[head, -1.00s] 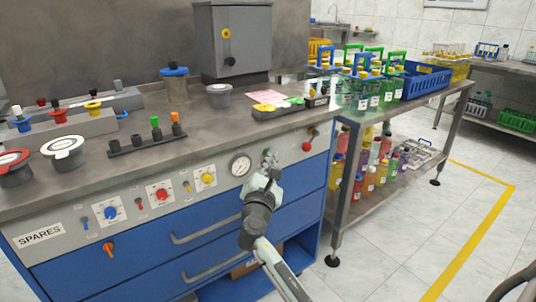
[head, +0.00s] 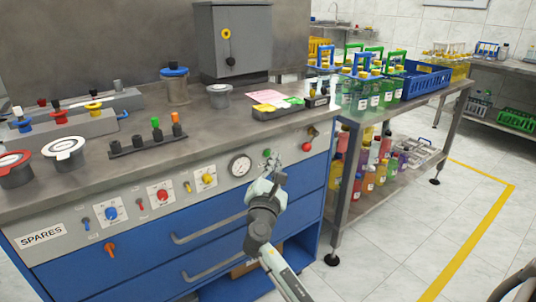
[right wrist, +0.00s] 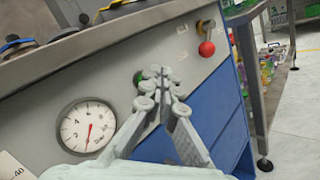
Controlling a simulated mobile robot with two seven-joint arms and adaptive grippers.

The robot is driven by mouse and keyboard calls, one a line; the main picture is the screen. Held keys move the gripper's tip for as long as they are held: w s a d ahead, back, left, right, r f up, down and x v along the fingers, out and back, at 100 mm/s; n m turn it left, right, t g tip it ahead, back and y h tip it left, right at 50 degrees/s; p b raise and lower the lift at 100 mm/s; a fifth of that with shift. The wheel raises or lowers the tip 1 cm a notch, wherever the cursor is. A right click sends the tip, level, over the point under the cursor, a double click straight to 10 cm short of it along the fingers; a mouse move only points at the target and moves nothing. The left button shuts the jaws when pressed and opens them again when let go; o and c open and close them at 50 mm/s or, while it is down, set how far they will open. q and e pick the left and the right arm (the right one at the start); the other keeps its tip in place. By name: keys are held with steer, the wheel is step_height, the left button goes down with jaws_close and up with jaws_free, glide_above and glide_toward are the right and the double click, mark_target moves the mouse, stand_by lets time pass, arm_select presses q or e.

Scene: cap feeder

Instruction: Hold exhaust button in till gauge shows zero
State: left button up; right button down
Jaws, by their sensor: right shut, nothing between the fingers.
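A green button (head: 267,153) sits on the grey front panel, right of the round white gauge (head: 240,165). In the right wrist view the gauge (right wrist: 87,128) has a red needle pointing down, slightly left; I cannot read its exact value. My right gripper (head: 277,163) is shut and empty, with its fingertips just right of the green button in the head view. In the right wrist view its fingertips (right wrist: 158,76) partly cover the green button (right wrist: 138,79). I cannot tell whether they touch the panel. My left gripper is not in view.
A red knob (head: 307,146) is on the panel to the right, and a yellow knob (head: 208,178) to the left of the gauge. Blue drawers with a grey handle (head: 208,228) are below. A shelf table (head: 410,119) with bottles stands at the right.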

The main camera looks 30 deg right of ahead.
steer(key=s, duration=0.1)
steer(key=s+p, duration=0.1)
steer(key=s, duration=0.3)
steer(key=shift+d, duration=0.25)
stand_by(0.4)
